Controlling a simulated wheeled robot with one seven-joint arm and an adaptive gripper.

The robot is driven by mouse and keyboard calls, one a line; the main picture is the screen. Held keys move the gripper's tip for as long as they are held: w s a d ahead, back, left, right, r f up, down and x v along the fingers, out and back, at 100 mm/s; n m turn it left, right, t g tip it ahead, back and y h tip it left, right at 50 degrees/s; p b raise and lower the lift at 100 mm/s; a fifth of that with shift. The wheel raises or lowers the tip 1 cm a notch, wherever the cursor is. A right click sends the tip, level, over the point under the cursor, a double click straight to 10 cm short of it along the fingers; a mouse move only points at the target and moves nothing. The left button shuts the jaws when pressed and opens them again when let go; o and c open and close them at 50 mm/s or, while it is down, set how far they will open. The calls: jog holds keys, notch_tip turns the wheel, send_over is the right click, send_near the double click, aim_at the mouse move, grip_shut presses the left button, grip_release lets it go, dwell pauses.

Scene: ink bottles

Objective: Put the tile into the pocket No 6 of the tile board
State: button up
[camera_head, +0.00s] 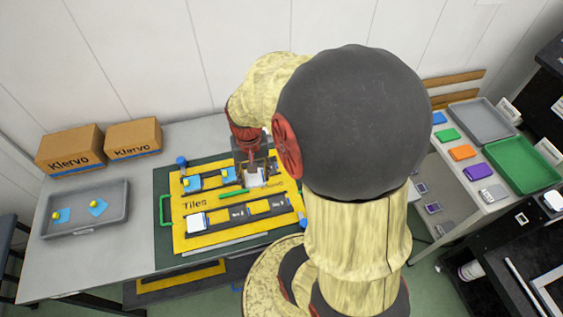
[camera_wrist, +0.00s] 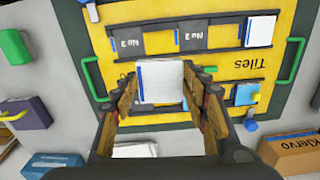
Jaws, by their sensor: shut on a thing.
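The yellow tile board (camera_head: 185,238), marked "Tiles", lies on a dark green mat. It also shows in the wrist view (camera_wrist: 220,65). My gripper (camera_wrist: 162,90) is shut on a white tile (camera_wrist: 162,80) with a blue edge, held between both fingers over the board. In the head view, my gripper (camera_head: 254,172) and the tile are at the right part of the back row. The front row holds a white tile (camera_head: 197,222) at its left end, beside dark pockets labelled No 2 and No 3. Pocket No 6's label cannot be read; the gap under the held tile is hidden.
Blue pieces with yellow knobs (camera_head: 192,183) sit in the back row's left part. Green handles (camera_head: 166,210) stand at the board's sides. A grey tray (camera_head: 85,225) and Klervo boxes (camera_head: 70,150) are at left. My arm covers the view right of the board.

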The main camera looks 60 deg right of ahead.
jog(key=shift+a, duration=0.25)
jog(key=shift+n, duration=0.4)
jog(key=w+d+f+b, duration=0.1)
jog(key=d+f, duration=0.2)
jog(key=d, duration=0.1)
jog(key=w+d+f+b, duration=0.1)
jog(key=w+d+f, duration=0.1)
jog(key=d, duration=0.2)
jog(key=w+d+f+b, duration=0.1)
jog(key=d+f, duration=0.2)
jog(key=d, duration=0.1)
jog(key=shift+w+f, duration=0.3)
jog(key=shift+w, duration=0.05)
jog(key=shift+w+d+f+b, duration=0.2)
jog(key=shift+d+f+b, duration=0.15)
jog(key=shift+d+f, duration=0.2)
jog(key=shift+f+b, duration=0.55)
jog(key=shift+f, duration=1.1)
jog(key=shift+f, duration=0.1)
jog(key=o, duration=1.2)
notch_tip(320, 180, up, 12)
jog(key=p, duration=0.3)
jog(key=shift+r, duration=0.2)
